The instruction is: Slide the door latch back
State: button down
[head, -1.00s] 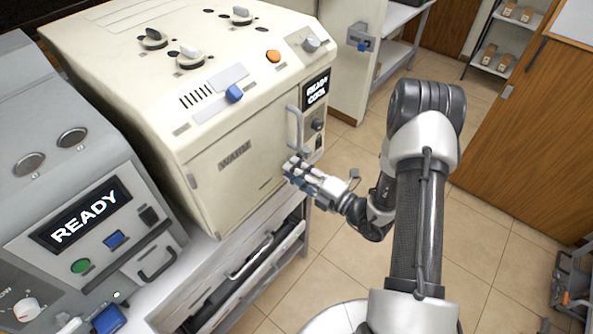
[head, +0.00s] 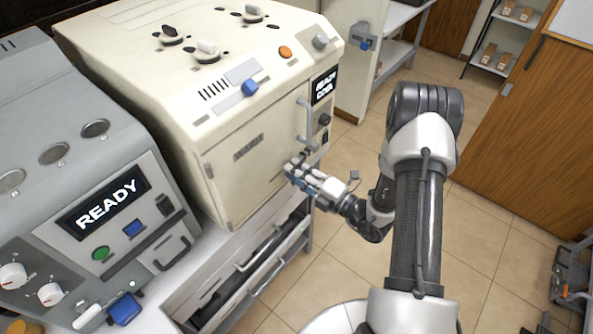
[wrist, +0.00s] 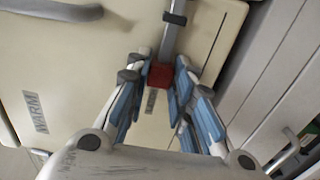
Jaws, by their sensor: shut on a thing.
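The cream warming cabinet (head: 190,110) has a front door (head: 248,165) labelled WARM, which looks shut. In the wrist view, a latch with a red knob (wrist: 160,74) sits at the end of a grey bar (wrist: 174,36) on the door. My gripper (wrist: 158,88) is at the door with its blue-padded fingers on either side of the red knob, shut on it. In the head view, my gripper (head: 292,170) is at the door's right side, below the vertical handle (head: 304,125), and its fingers hide the latch.
A grey machine (head: 60,130) with a READY display stands at the left. Drawers with a long handle (head: 262,262) are below the cabinet. Tiled floor (head: 350,160) is open to the right, bounded by a wooden cupboard (head: 545,120).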

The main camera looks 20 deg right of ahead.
jog(key=shift+s+a+f, duration=0.1)
jog(key=shift+a, duration=0.1)
jog(key=c, duration=1.6)
grip_release()
jog(key=shift+a, duration=0.1)
jog(key=shift+o, duration=1)
jog(key=v, duration=1.2)
jog(key=shift+d, duration=0.2)
jog(key=shift+r, duration=0.25)
